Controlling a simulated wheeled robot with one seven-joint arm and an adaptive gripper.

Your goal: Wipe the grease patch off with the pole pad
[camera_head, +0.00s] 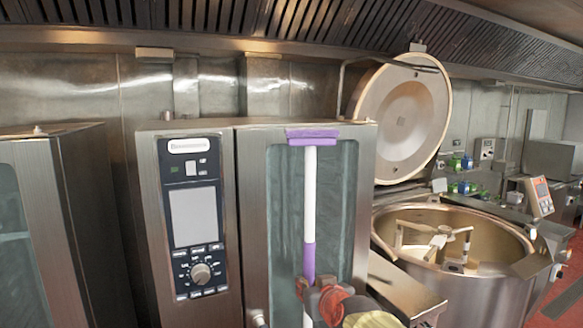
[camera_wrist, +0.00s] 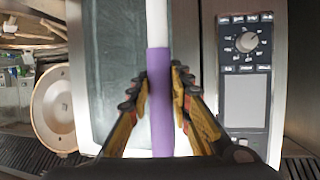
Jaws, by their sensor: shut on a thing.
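The pole pad has a wide purple head (camera_head: 312,134), a white shaft (camera_head: 310,190) and a purple grip (camera_head: 309,262). It stands nearly upright in front of the oven door (camera_head: 258,230), with the head near the door's top edge. Whether the head touches the door I cannot tell. My gripper (camera_head: 318,290) is shut on the purple grip, low on the pole. In the wrist view its fingers (camera_wrist: 160,88) lie on both sides of the grip (camera_wrist: 160,120). I cannot make out a grease patch in either view.
The oven's control panel (camera_head: 194,217) is left of the door. A mixing kettle (camera_head: 450,240) with its round lid (camera_head: 403,115) raised stands to the right. A vented hood (camera_head: 250,18) runs overhead. Another oven (camera_head: 85,220) stands at the left.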

